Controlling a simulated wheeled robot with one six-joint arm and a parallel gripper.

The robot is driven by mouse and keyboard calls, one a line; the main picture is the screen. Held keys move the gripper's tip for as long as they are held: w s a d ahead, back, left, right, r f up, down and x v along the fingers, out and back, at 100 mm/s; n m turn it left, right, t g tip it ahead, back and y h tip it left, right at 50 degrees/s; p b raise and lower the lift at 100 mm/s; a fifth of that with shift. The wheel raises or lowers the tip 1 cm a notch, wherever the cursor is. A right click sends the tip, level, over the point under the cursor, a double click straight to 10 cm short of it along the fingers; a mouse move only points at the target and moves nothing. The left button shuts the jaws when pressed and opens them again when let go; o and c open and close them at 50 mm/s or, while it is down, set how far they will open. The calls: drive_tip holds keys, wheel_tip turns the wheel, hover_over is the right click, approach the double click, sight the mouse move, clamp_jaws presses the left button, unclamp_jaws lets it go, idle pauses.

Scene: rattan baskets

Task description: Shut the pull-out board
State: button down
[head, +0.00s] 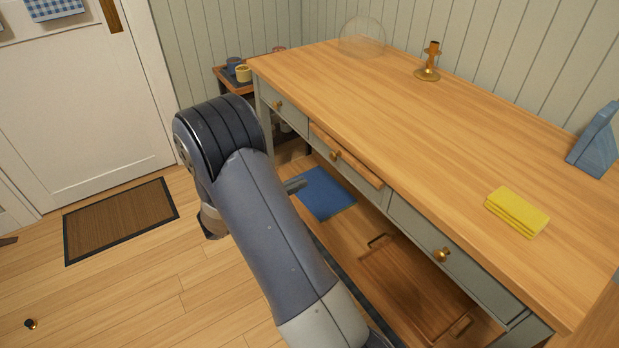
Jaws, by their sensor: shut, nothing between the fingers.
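The pull-out board (358,168) is a thin wooden slab under the top of the grey-green desk, between two drawers. It sticks out a little past the desk front. A brass knob (335,155) shows at the board's front, near its middle. My gripper (298,185) is mostly hidden behind my own arm; only a dark grey tip shows, lower and left of the board in the picture. The tip looks shut and empty. I cannot tell its exact distance from the board.
The desk top (400,130) holds a brass candlestick (428,65), a folded yellow cloth (516,211) and a blue stand (595,140). A blue mat (324,193) and a wooden tray (410,290) lie below. The floor by the doormat (120,218) is mostly clear.

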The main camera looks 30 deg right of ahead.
drive_tip(key=b, duration=0.3)
approach(364, 174)
drive_tip(key=d, duration=0.6)
drive_tip(key=shift+d+f+b, duration=0.2)
drive_tip(key=shift+d+b, duration=0.15)
drive_tip(key=shift+d, duration=0.05)
drive_tip(key=shift+d+r, duration=0.1)
drive_tip(key=shift+d, duration=1.05)
drive_tip(key=shift+w+a, duration=0.1)
drive_tip(key=shift+a, duration=0.05)
drive_tip(key=shift+a, duration=0.3)
drive_tip(key=a, duration=1.3)
drive_tip(key=shift+a+p, duration=0.25)
drive_tip(key=shift+p, duration=0.15)
